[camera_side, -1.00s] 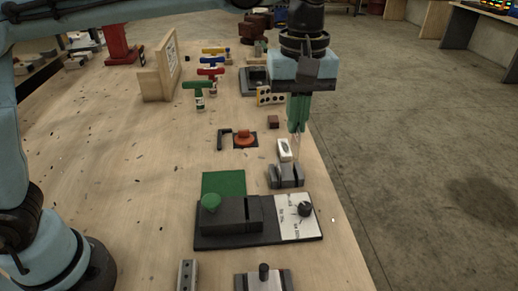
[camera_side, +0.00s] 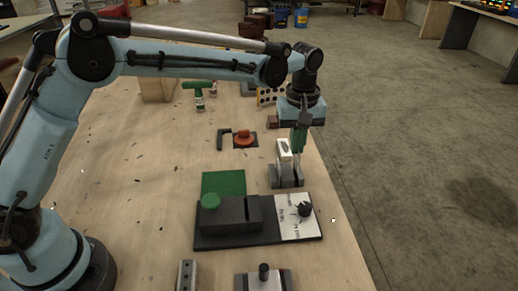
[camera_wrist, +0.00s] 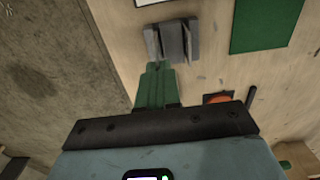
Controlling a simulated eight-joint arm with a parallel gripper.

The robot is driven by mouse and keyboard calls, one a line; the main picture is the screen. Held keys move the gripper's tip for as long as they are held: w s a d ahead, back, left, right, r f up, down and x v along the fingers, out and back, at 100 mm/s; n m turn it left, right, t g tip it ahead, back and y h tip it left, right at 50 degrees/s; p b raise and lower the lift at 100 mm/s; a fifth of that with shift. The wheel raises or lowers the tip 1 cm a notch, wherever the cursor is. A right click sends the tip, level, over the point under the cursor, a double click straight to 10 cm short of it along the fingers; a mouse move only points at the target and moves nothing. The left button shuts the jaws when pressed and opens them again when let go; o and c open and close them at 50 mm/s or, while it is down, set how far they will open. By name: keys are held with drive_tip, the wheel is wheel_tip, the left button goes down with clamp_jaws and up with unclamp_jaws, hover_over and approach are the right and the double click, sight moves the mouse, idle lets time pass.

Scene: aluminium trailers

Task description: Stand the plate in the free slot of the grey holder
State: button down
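The grey holder (camera_side: 286,181) stands near the right table edge, behind the dark fixture; it shows from above in the wrist view (camera_wrist: 190,38). My gripper (camera_side: 297,154) has green fingers, close together, just above the holder's right part. They appear closed on a thin pale plate (camera_side: 297,166), seen nearly edge-on below the fingertips. In the wrist view the fingertips (camera_wrist: 158,66) point at the holder's left part. The plate's lower edge overlaps the holder; I cannot tell whether it is inside a slot.
In front is a dark fixture (camera_side: 230,219) with a green knob and a white dial panel (camera_side: 297,222). A green mat (camera_side: 223,183) lies left, an orange round part (camera_side: 244,138) behind it.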

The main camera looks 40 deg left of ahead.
drive_tip(key=shift+w+a+f, duration=0.25)
drive_tip(key=shift+f, duration=2)
drive_tip(key=shift+f, duration=0.1)
drive_tip(key=c, duration=1.4)
unclamp_jaws()
drive_tip(key=shift+o, duration=0.2)
